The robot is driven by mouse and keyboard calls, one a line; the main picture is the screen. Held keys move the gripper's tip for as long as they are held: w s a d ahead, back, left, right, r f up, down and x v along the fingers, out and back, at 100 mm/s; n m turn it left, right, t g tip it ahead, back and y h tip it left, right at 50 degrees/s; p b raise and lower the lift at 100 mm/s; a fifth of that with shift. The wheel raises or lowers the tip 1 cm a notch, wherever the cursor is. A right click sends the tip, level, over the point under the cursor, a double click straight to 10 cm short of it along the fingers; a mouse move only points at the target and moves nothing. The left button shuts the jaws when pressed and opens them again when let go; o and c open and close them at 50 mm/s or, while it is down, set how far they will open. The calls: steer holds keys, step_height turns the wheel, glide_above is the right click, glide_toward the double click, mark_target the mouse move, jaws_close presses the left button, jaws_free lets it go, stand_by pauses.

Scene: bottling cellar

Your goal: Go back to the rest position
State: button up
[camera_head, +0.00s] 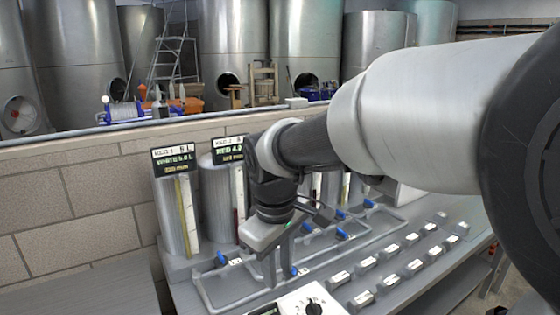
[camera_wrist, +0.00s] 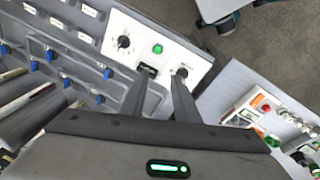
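My gripper (camera_head: 280,264) hangs at the end of my arm, above the grey bench with the pipes, in the head view. In the wrist view its two dark fingers (camera_wrist: 159,82) stand apart with nothing held between them. They point towards the white control panel (camera_wrist: 152,45), which has two black knobs, a green button and a small dark display. I cannot tell whether the fingertips touch the panel. My arm reaches in from the right and hides part of the bench and the kegs.
A keg (camera_head: 173,215) with a display reading KEG 1 and a second keg (camera_head: 216,200) stand at the left. Blue-handled valves (camera_head: 341,234) sit on the pipes. Rows of white labels (camera_head: 388,280) lie to the right. A low wall (camera_head: 75,190) and steel tanks stand behind.

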steer(key=s+d+r+m+t+p, duration=0.1)
steer(key=s+d+r+m+p, duration=0.1)
steer(key=s+d+r+m, duration=0.2)
steer(key=s+d+r+m+t+p, duration=0.1)
steer(key=s+d+r+m, duration=0.3)
steer(key=s+d, duration=0.6)
steer(key=shift+d+m+t+p, duration=0.35)
steer(key=shift+m+t, duration=0.45)
steer(key=shift+m, duration=0.2)
